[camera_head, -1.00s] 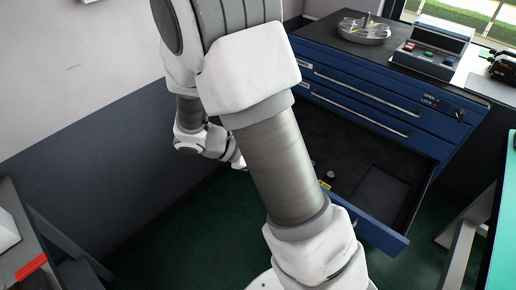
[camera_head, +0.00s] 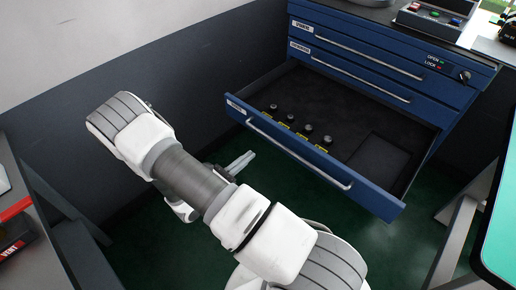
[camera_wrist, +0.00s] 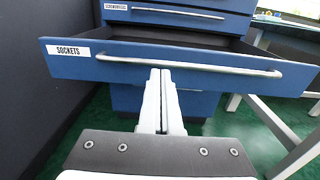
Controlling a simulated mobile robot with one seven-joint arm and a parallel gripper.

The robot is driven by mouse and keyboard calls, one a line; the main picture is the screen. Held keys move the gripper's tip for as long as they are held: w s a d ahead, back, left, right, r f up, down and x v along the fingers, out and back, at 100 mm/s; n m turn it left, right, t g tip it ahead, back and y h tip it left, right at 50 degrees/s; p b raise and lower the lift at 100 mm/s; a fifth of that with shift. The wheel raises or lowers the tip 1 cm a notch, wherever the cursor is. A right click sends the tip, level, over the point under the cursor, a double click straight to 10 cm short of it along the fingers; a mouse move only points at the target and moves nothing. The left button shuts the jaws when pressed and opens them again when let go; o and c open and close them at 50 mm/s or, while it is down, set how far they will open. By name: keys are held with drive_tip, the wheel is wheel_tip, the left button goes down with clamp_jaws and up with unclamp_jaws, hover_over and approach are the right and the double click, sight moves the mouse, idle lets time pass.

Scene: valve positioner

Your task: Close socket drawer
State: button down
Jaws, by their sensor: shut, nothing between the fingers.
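The socket drawer (camera_head: 300,165) is pulled out from the blue cabinet in the head view. Several dark sockets with yellow tags stand inside it on the left. In the wrist view its blue front (camera_wrist: 80,68) bears a "SOCKETS" label and a long silver handle (camera_wrist: 225,69). My gripper (camera_head: 247,158) is low in front of the drawer in the head view, near the left part of its handle. In the wrist view my gripper's fingers (camera_wrist: 160,78) are together, pointing at the drawer front just around handle height. I cannot tell whether they touch it.
Two upper cabinet drawers (camera_head: 365,60) are shut, with an open/lock panel (camera_head: 447,67) beside them. A dark wall stands at the left. A bench with a red-marked box (camera_head: 15,225) is at lower left, and a green-topped table (camera_head: 500,235) at right. Green floor lies under the drawer.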

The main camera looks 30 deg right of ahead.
sight(280, 130)
drive_tip(key=b+x, duration=0.2)
drive_tip(key=x, duration=1.1)
drive_tip(key=shift+d, duration=0.1)
